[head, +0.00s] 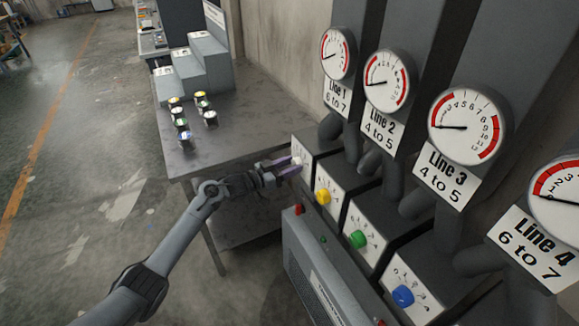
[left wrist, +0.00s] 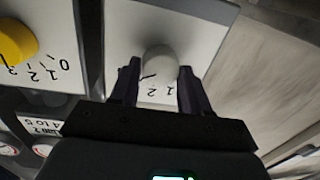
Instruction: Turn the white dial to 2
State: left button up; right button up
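The white dial (left wrist: 160,62) sits on the pale face of the leftmost control box, below the Line 1 gauge (head: 338,54). In the head view the dial (head: 297,161) is partly hidden by my left gripper (head: 285,167). In the left wrist view the gripper's dark fingers (left wrist: 158,84) stand on either side of the dial, with small gaps seeming to show, so it looks open around it. Printed digits, including 1 and 2, show upside down beneath the dial; its setting is hard to read. My right gripper is not in view.
Yellow (head: 323,197), green (head: 357,239) and blue (head: 402,295) dials sit on boxes to the right. A dark table (head: 235,125) with several small jars and a stepped grey stand (head: 200,72) is behind. A grey cabinet (head: 318,280) stands in front.

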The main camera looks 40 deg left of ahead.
pick_arm(q)
jog(key=c, duration=0.5)
jog(key=shift+r+n+p, duration=0.3)
jog(key=shift+n+p, duration=0.3)
jog(key=shift+p, duration=0.6)
jog(key=n+p, duration=0.3)
jog(key=shift+g+p, duration=0.3)
jog(key=shift+p, duration=0.1)
jog(key=n+p, duration=0.2)
jog(key=n, duration=0.1)
jog(key=shift+a+n, duration=0.1)
jog(key=shift+n, duration=0.3)
jog(key=shift+w+f+n+p, duration=0.15)
jog(key=shift+n+p, duration=0.45)
jog(key=shift+n, duration=1)
jog(key=shift+f, duration=0.1)
jog(key=o, duration=1)
